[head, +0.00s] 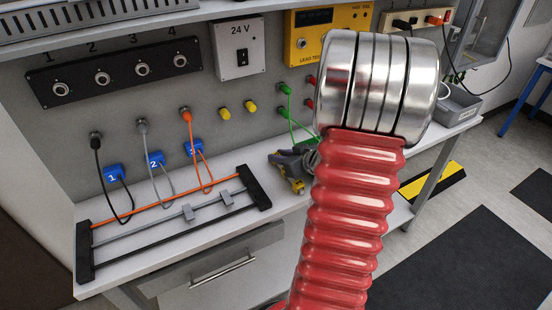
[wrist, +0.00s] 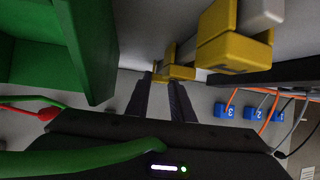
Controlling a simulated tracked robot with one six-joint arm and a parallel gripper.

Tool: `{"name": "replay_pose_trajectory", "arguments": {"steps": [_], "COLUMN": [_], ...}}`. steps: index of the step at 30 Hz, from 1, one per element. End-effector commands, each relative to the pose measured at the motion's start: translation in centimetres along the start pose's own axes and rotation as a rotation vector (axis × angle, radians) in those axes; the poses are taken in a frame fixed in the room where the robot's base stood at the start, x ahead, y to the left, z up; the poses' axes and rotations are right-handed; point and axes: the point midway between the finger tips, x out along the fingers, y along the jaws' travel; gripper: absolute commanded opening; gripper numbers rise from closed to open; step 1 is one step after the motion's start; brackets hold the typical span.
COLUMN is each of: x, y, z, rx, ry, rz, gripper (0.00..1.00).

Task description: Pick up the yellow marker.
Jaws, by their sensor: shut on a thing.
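In the wrist view my gripper (wrist: 168,78) has its two dark fingers close together on a small yellow piece, taken here as the yellow marker (wrist: 180,72). The marker shows at the fingertips against a grey surface, and the fingers hide part of it. I cannot tell whether it is lifted clear of that surface. In the head view my red ribbed arm covers the area right of centre. A small grey and yellow thing shows at its left edge, too small to identify.
A larger yellow block (wrist: 235,50) with a white rod is close on the right in the wrist view, and a green block (wrist: 85,45) is on the left. A cable rack (head: 175,225) lies on the bench. Green cables (head: 289,115) hang near my arm.

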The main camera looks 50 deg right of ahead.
Motion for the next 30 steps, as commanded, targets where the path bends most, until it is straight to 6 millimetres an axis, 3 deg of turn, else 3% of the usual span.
{"name": "replay_pose_trajectory", "arguments": {"steps": [13,30], "x": [-0.6,-4.4], "y": [0.0,0.1], "z": [-1.2,-8.1], "rx": [-0.002,-0.001], "ry": [0.002,0.002], "rz": [0.001,0.001], "gripper": [0.0,0.0]}}
